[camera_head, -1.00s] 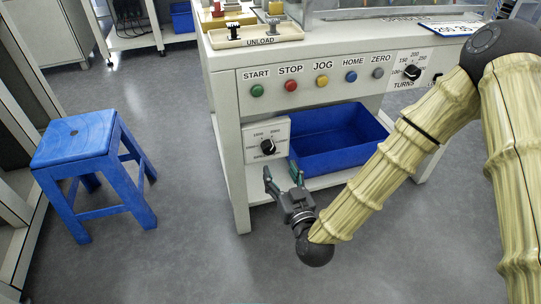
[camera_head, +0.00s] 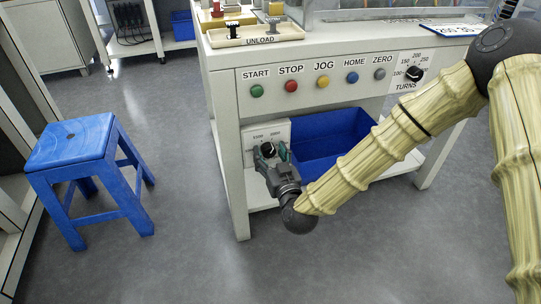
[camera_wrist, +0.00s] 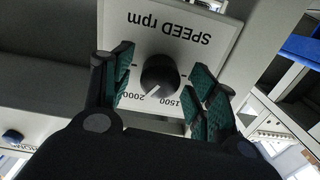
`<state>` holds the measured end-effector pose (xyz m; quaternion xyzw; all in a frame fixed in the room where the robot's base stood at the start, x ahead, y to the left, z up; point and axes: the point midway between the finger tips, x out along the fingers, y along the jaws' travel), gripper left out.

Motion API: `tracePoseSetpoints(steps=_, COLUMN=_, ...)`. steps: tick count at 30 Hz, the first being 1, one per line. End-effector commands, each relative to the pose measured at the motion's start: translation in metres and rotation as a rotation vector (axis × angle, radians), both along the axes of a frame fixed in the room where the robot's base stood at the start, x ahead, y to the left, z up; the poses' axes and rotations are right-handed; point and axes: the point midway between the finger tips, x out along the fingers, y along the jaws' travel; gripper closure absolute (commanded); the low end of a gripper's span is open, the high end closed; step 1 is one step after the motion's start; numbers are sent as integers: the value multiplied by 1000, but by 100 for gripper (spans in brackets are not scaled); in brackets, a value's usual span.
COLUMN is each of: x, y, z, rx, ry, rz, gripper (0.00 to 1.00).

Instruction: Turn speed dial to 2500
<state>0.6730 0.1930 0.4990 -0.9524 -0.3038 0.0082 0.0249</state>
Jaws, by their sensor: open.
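The speed dial (camera_wrist: 160,75) is a black round knob with a white pointer line on a white plate (camera_wrist: 205,17) marked "SPEED rpm", upside down in the wrist view. The pointer lies between the marks 1500 and 2000, close to 2000; other numbers are hidden or out of frame. In the head view the dial (camera_head: 268,149) sits on the lower shelf's left plate, partly behind my gripper (camera_head: 269,155). My gripper (camera_wrist: 160,80) is open, its green-padded fingers on either side of the knob, with visible gaps.
A blue bin (camera_head: 325,143) stands right of the speed plate. Above are several coloured buttons and a turns dial (camera_head: 414,73). A blue stool (camera_head: 72,142) stands at left. The floor in front is clear.

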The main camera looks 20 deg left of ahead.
Motion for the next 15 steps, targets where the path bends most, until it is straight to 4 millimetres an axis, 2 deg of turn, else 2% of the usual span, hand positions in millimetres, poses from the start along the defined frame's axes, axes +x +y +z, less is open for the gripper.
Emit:
tracePoseSetpoints(steps=2, x=0, y=0, z=0, rx=0, ry=0, rz=0, gripper=44)
tracePoseSetpoints(steps=9, x=0, y=0, z=0, rx=0, ry=0, rz=0, gripper=87)
tracePoseSetpoints(steps=15, x=0, y=0, z=0, rx=5, ry=3, rz=0, gripper=88)
